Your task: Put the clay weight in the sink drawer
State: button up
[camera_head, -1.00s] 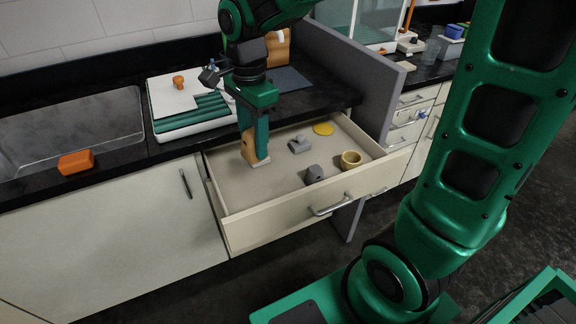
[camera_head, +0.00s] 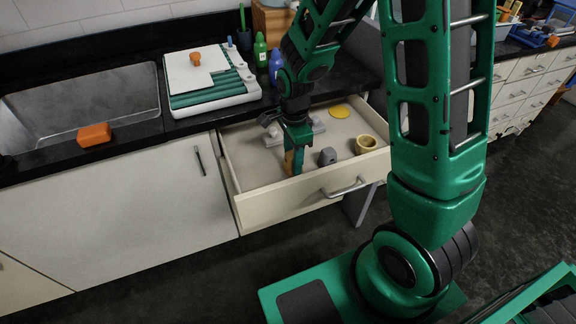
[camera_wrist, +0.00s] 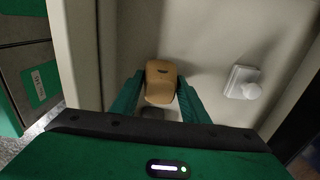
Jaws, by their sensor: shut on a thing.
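The sink drawer (camera_head: 251,208) stands open below the counter. My gripper (camera_head: 293,166) is inside it, pointing down near the front left part. My gripper is shut on a tan block with rounded edges, which looks like the clay weight (camera_wrist: 160,88); a finger is on each side of it in the wrist view. In the head view the clay weight (camera_head: 289,162) shows low in the drawer, partly hidden by the fingers. I cannot tell whether it touches the drawer floor.
The drawer also holds a grey block (camera_head: 327,157), a tan ring-shaped cup (camera_head: 365,145), a yellow disc (camera_head: 340,111) and a pale knobbed piece (camera_wrist: 243,83). An orange block (camera_head: 95,135) sits by the sink (camera_head: 75,100). Bottles (camera_head: 260,48) stand on the counter behind my arm.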

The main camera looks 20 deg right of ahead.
jog(key=shift+f, duration=1.6)
jog(key=o, duration=1.3)
jog(key=shift+r, duration=0.1)
notch_tip(320, 180, up, 12)
jog(key=shift+d, duration=0.1)
